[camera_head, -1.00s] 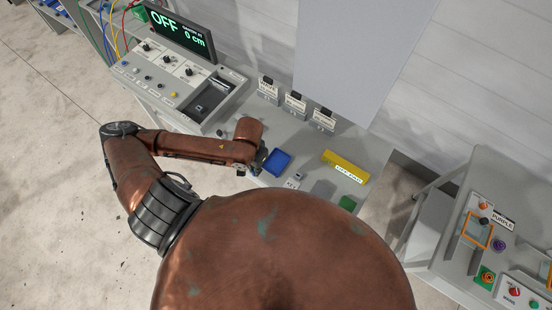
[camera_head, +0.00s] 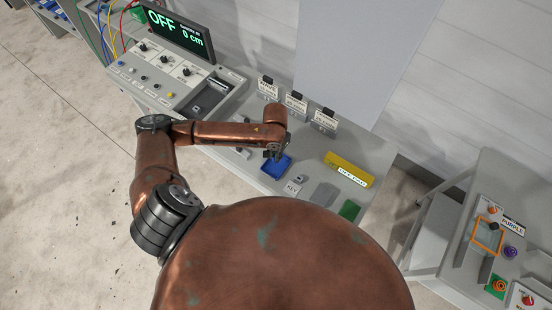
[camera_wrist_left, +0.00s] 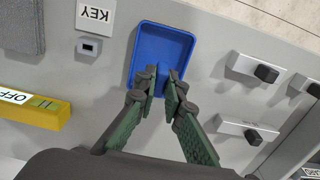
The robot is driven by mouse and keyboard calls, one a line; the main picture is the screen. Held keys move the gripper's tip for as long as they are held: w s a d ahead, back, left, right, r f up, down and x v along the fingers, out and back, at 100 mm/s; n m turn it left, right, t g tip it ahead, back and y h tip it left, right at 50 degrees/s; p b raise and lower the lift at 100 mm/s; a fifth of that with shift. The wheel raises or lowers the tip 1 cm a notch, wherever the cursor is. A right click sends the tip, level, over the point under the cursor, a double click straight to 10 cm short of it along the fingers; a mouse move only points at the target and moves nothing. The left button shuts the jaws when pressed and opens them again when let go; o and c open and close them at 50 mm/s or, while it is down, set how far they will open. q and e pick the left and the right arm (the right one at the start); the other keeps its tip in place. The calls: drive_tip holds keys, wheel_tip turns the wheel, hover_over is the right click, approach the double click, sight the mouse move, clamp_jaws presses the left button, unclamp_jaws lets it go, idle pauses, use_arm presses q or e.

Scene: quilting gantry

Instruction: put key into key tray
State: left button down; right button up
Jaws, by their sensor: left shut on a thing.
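The key tray is a shallow blue tray (camera_head: 277,168) on the grey bench; it also shows in the left wrist view (camera_wrist_left: 168,36). My left gripper (camera_head: 272,154) is over the tray, at its upper left edge in the head view. In the left wrist view its green-padded fingers (camera_wrist_left: 163,83) are closed over the tray's near side. A small blue piece, seemingly the key (camera_wrist_left: 161,71), shows between the fingertips, mostly hidden by them. I cannot tell whether it touches the tray floor. My right gripper is out of view.
A small keyhole block (camera_wrist_left: 89,47) sits by a KEY label (camera_wrist_left: 95,15). A yellow bar (camera_head: 349,169), a grey pad (camera_head: 324,194) and a green pad (camera_head: 349,209) lie to the right. Labelled switch blocks (camera_head: 296,104) stand behind, and a control console (camera_head: 178,78) is at left.

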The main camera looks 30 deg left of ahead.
use_arm(q)
drive_tip(key=shift+w+f, duration=0.3)
drive_tip(key=shift+f, duration=0.3)
wheel_tip(320, 180, down, 3)
drive_tip(key=shift+r+p, duration=0.2)
drive_tip(key=shift+p, duration=0.15)
drive_tip(key=c, duration=2)
unclamp_jaws()
drive_tip(key=shift+f, duration=0.15)
wheel_tip(320, 180, up, 12)
drive_tip(key=shift+r+b, duration=0.15)
drive_tip(key=shift+b, duration=0.25)
